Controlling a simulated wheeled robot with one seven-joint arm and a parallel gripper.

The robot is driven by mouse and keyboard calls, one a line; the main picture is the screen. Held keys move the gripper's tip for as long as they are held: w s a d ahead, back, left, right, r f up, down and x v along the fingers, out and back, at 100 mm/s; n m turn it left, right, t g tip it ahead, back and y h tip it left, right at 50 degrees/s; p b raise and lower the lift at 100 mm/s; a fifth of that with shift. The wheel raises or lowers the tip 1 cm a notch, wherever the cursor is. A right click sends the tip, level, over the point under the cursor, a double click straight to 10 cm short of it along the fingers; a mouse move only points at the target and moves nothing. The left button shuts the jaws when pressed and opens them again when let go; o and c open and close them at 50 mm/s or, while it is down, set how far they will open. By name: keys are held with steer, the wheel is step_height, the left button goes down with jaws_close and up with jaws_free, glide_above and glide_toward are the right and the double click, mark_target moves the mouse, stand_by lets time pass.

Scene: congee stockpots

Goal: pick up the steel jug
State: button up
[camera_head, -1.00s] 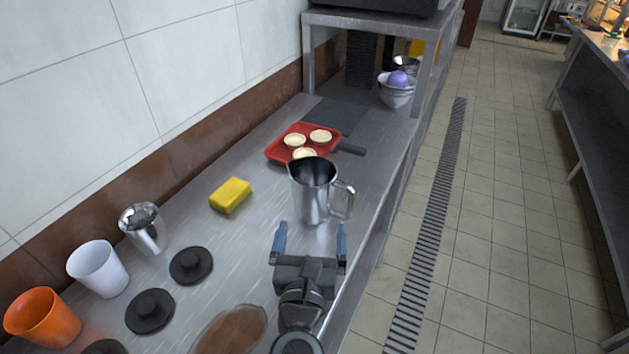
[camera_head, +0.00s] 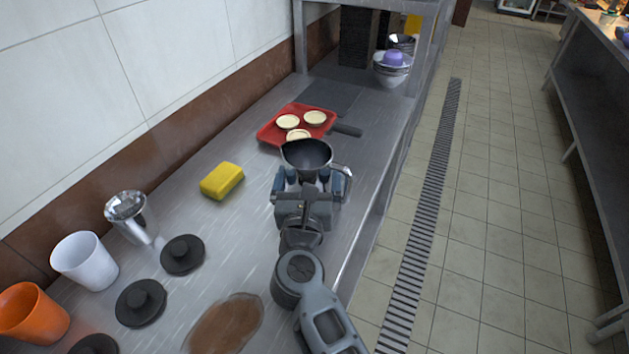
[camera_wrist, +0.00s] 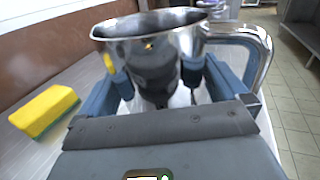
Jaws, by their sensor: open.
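The steel jug (camera_head: 306,153) stands upright on the steel counter (camera_head: 262,228), its handle to the right. In the head view my gripper hides most of its lower body. In the wrist view the jug (camera_wrist: 150,35) fills the upper middle, with its handle on the right. My gripper (camera_head: 310,182) is open, with its fingers at the near side of the jug. In the wrist view the fingers of my gripper (camera_wrist: 163,88) lie to the left and right of the jug's body. Whether they touch it I cannot tell.
A red tray (camera_head: 272,133) with pale round items lies just behind the jug. A yellow sponge (camera_head: 221,180), a metal cup (camera_head: 130,215), a white cup (camera_head: 84,260), an orange cup (camera_head: 32,312) and black lids (camera_head: 182,254) are to the left. A brown patch (camera_head: 225,325) is in front.

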steer(key=c, duration=0.7)
steer(key=shift+c, duration=0.5)
steer(key=shift+r, duration=0.1)
